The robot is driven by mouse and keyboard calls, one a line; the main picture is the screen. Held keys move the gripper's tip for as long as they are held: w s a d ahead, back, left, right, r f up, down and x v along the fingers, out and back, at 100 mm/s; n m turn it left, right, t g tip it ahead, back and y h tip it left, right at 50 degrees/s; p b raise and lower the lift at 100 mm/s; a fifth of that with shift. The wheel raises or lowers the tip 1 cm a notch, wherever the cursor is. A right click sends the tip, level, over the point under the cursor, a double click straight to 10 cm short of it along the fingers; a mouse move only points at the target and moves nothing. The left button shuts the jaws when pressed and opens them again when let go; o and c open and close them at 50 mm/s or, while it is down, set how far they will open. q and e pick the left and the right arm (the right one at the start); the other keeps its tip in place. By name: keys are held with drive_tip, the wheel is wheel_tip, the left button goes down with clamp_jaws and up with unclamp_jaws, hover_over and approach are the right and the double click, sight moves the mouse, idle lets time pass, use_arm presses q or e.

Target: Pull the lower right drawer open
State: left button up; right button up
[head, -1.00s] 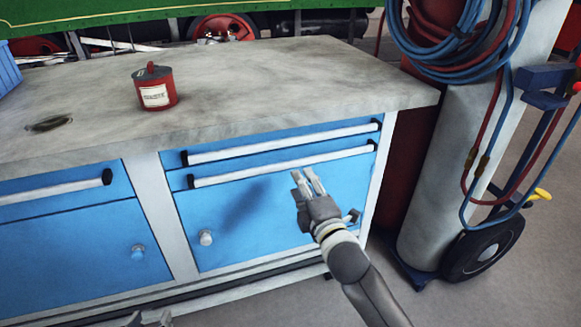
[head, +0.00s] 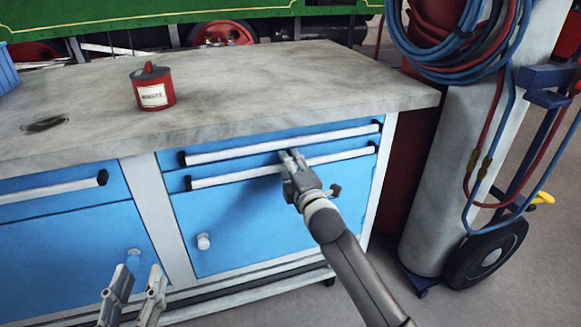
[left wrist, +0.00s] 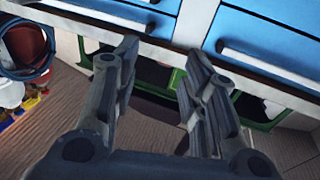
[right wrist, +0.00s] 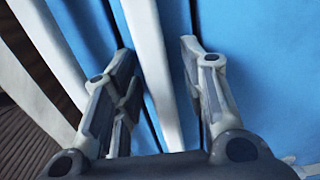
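The lower right drawer is a shallow blue front with a long white bar handle (head: 235,176), just under the upper drawer's handle (head: 235,152). It looks closed. My right gripper (head: 293,157) is at this lower handle, right of its middle. In the right wrist view, the fingers of my right gripper (right wrist: 157,50) are apart, with the white bar (right wrist: 150,75) running between them; contact cannot be made out. My left gripper (head: 137,280) is open and empty, low in front of the cabinet; its spread fingers also show in the left wrist view (left wrist: 162,55).
A red can (head: 153,88) stands on the grey worktop (head: 250,80). A door with a round knob (head: 203,241) is below the drawers. A gas cylinder cart with a wheel (head: 488,254) and hoses stands at the right. Floor is free between cabinet and cart.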

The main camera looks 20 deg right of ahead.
clamp_jaws()
idle(0.3)
